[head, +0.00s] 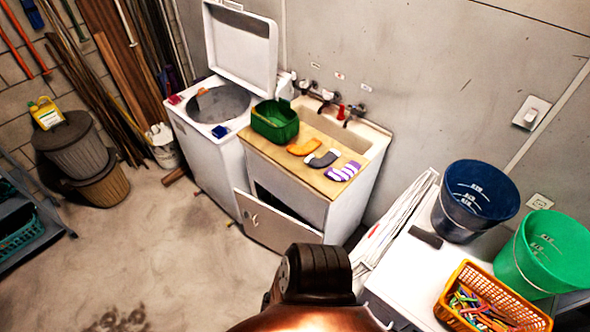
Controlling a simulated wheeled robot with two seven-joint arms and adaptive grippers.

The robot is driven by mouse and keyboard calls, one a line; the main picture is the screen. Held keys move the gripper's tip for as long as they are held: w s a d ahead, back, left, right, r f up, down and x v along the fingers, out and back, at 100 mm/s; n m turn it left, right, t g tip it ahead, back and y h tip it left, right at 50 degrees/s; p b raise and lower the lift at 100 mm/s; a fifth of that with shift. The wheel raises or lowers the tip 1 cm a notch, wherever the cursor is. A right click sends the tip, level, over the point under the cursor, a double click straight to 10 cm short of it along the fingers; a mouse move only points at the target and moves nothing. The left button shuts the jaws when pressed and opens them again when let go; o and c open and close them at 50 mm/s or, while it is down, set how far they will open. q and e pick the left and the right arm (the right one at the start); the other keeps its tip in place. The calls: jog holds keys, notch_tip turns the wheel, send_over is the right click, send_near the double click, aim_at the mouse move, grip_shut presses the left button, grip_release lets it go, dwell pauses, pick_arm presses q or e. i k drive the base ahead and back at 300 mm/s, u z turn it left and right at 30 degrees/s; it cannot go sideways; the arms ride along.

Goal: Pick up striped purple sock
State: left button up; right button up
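The striped purple sock (343,171), purple and white, lies at the right end of the wooden board (305,165) that covers part of the sink cabinet's top. A dark grey sock (323,158) with a light end lies just left of it. An orange sock (304,147) lies further left. Neither gripper is visible in the head view; only a dark and copper-coloured part of my own body shows at the bottom centre, well short of the sink.
A green basket (275,121) stands on the board's left end. The open washer (222,103) is left of the sink, whose cabinet door (275,225) hangs open. A blue bucket (474,203), green bucket (541,254) and orange peg basket (488,300) stand right.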

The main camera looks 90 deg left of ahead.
aim_at(352, 167)
jog(key=u, duration=2.15)
